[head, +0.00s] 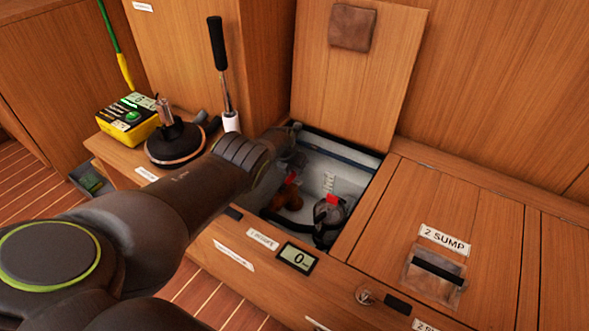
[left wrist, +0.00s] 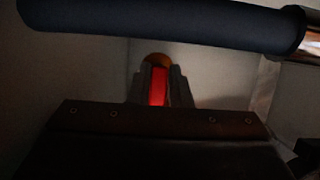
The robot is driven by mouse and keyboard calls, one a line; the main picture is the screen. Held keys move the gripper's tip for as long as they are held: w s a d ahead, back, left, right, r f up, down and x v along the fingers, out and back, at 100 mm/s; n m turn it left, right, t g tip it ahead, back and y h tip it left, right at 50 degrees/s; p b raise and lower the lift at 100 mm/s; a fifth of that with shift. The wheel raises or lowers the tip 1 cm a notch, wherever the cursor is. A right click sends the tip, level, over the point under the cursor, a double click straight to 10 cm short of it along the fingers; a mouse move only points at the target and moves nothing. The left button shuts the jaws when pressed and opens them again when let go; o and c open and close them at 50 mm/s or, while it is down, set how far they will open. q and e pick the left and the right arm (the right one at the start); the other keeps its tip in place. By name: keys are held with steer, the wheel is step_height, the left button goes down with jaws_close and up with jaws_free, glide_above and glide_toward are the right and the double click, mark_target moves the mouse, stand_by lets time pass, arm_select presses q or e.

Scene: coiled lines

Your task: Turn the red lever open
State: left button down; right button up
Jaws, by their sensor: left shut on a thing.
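My left arm reaches into the open floor compartment in the head view. Its gripper (left wrist: 158,90) is shut on the red lever (left wrist: 158,86) in the left wrist view, with a finger on each side. An orange-brown rounded part (left wrist: 158,60) shows just beyond the lever. In the head view a bronze-coloured fitting (head: 287,198) with a red part (head: 290,177) sits in the compartment below my wrist. My fingertips cannot be made out there. My right gripper is in neither view.
A dark blue hose (left wrist: 160,25) crosses just beyond the lever. A grey fitting (head: 328,214) with a red piece stands beside the bronze one. The raised hatch lid (head: 355,80) stands behind; the compartment's wooden edges are close around my arm. A display (head: 298,258) reads 0.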

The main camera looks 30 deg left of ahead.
arm_select(q)
steer(key=c, duration=1.3)
jaws_free()
steer(key=shift+a, duration=0.1)
